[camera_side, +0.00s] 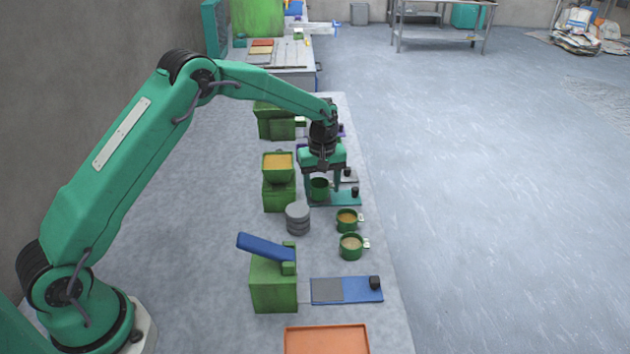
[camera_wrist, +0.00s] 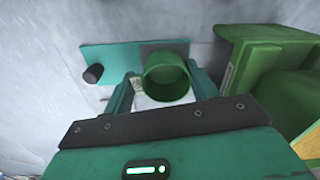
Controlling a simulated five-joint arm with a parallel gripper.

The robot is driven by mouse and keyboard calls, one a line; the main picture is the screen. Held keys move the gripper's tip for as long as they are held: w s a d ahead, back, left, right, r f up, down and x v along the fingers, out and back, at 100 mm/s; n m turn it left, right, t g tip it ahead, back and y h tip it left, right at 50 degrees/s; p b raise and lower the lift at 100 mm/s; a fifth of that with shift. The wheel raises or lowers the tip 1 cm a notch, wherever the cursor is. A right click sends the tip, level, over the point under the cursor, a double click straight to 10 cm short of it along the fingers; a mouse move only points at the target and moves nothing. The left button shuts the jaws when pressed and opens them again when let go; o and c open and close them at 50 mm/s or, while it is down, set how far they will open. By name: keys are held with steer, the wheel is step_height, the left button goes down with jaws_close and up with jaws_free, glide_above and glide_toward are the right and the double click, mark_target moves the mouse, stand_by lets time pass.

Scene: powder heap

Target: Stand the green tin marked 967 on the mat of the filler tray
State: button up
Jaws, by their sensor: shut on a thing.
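My gripper (camera_side: 323,190) is shut on a green tin (camera_side: 319,186), with one finger on each side. In the wrist view the tin (camera_wrist: 167,80) looks upright, with its open top and bare green inside showing. A pale tag shows beside it, but its number cannot be read. The teal filler tray (camera_side: 347,199) lies at the gripper, beside the green filler with its yellow-filled hopper (camera_side: 278,166). In the wrist view the tin overlaps the near edge of the tray's grey mat (camera_wrist: 164,45). I cannot tell whether its base touches anything.
Two powder-filled green tins (camera_side: 347,221) (camera_side: 351,246) stand in front of the tray. A grey disc stack (camera_side: 298,217) is left of them. Nearer are a blue-levered green press (camera_side: 273,285), a blue tray (camera_side: 357,290) and an orange tray (camera_side: 327,341). A black knob (camera_wrist: 93,73) rises from the teal tray.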

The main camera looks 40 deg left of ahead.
steer(key=shift+f, duration=0.35)
steer(key=o, duration=1.4)
steer(key=shift+r, duration=3.55)
steer(key=shift+s, duration=0.1)
